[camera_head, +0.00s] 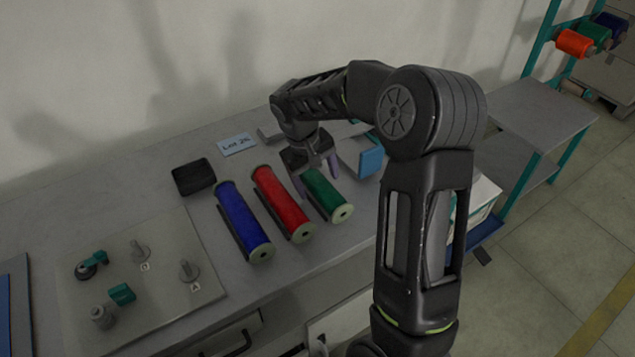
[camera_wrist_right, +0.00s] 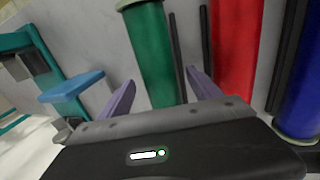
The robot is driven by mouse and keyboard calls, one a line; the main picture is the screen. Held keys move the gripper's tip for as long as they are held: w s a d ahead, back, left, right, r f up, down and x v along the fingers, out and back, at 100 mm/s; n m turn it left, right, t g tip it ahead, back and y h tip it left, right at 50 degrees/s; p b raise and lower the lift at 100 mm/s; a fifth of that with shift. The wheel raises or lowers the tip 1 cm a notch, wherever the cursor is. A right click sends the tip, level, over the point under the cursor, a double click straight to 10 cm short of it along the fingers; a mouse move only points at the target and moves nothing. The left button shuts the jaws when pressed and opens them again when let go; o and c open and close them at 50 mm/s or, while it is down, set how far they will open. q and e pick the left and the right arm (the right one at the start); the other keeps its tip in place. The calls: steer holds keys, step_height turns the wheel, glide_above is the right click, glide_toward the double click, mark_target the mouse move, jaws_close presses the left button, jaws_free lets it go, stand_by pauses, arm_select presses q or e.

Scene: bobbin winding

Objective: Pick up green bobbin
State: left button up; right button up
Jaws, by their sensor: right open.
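The green bobbin (camera_head: 327,195) lies on the grey bench, the rightmost of three bobbins in the head view. Its upper end is hidden behind my right gripper (camera_head: 316,182). My right gripper is open, with its purple fingers over the upper part of the green bobbin. In the right wrist view, the green bobbin (camera_wrist_right: 149,54) lies ahead of and between the two open fingertips (camera_wrist_right: 165,80) of my right gripper. I cannot tell how high the fingers are above it. My left gripper is not in view.
The red bobbin (camera_head: 281,204) and blue bobbin (camera_head: 243,222) lie to the left of the green one, with dark rails between. A board with pegs (camera_head: 140,275) is at lower left. A black box (camera_head: 193,177), a "Lot 26" card (camera_head: 237,144) and a blue-faced block (camera_head: 371,161) stand nearby.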

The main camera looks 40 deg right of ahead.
steer(key=shift+d+f, duration=0.1)
steer(key=shift+f, duration=0.25)
stand_by(0.3)
jaws_close()
stand_by(0.7)
